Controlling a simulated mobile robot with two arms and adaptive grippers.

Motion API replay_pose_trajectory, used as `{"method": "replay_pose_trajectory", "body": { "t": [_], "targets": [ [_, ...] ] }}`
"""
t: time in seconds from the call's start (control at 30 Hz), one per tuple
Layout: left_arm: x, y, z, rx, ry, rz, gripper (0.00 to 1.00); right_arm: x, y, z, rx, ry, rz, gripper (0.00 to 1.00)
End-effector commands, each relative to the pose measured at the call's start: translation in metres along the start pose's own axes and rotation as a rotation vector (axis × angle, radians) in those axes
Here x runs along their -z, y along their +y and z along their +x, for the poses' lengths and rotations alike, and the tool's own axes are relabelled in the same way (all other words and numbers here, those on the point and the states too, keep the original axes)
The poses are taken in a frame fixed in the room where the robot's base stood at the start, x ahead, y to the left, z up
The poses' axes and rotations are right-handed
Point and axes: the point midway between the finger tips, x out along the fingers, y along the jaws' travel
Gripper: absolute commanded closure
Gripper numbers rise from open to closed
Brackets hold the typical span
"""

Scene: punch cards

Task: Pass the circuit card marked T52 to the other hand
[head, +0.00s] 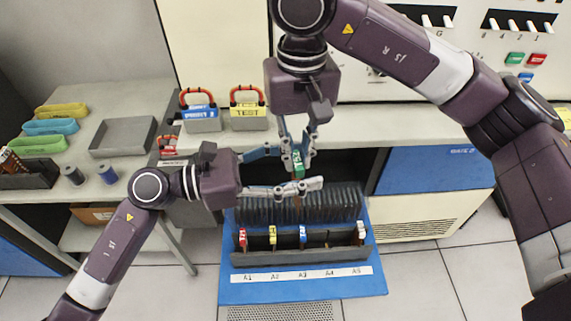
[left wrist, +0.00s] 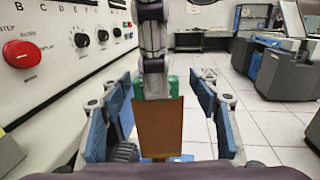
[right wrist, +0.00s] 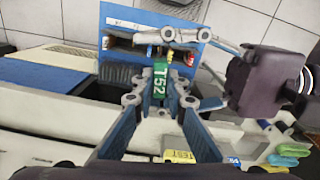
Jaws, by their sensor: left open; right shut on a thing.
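The circuit card marked T52 (right wrist: 159,80) has a green labelled top; it also shows small in the head view (head: 298,164). In the left wrist view its brown board (left wrist: 161,128) hangs upright below the green edge. My right gripper (head: 297,150) points down and is shut on the green top, holding the card above the rack. My left gripper (head: 283,172) reaches in from the left. It is open, with its blue-padded fingers (left wrist: 160,118) on either side of the board and visible gaps to both. The card's lower end is partly hidden in the head view.
A blue rack (head: 300,290) with slots labelled A1 to A5 and several coloured cards stands below the grippers. Two red-handled boxes (head: 201,118) (head: 249,117) stand on the counter behind.

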Motion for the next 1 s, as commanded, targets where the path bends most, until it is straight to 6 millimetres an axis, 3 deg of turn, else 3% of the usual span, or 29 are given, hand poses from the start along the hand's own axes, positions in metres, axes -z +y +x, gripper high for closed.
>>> {"method": "replay_pose_trajectory", "body": {
  "t": [0.27,0.57,0.6,0.7,0.77,0.87,1.0],
  "targets": [
    [0.0,0.0001,0.0011,0.0,0.0,0.0,0.45,0.0,-0.0001,-0.0001,0.0,0.0,0.0,1.0],
    [-0.0001,-0.0011,0.0012,0.003,0.0,-0.001,0.78,0.0006,0.0001,-0.0002,0.0,0.002,0.001,1.0],
    [-0.0003,-0.0013,0.0013,0.004,-0.001,-0.001,0.8,0.0008,0.0001,-0.0002,0.0,0.003,0.001,0.85],
    [-0.0005,-0.0012,0.0012,0.003,-0.001,-0.001,0.8,0.0007,0.0001,-0.0002,0.0,0.002,0.001,0.74],
    [-0.0005,-0.001,0.0011,0.003,-0.001,-0.001,0.88,0.0006,0.0001,-0.0002,0.0,0.002,0.001,0.68],
    [-0.0004,-0.0006,0.001,0.002,-0.001,0.0,1.0,0.0004,0.0001,-0.0002,0.0,0.001,0.001,0.67],
    [-0.0003,-0.0003,0.0009,0.001,-0.001,0.0,1.0,0.0002,0.0001,-0.0002,0.0,0.001,0.0,0.67]
  ]
}}
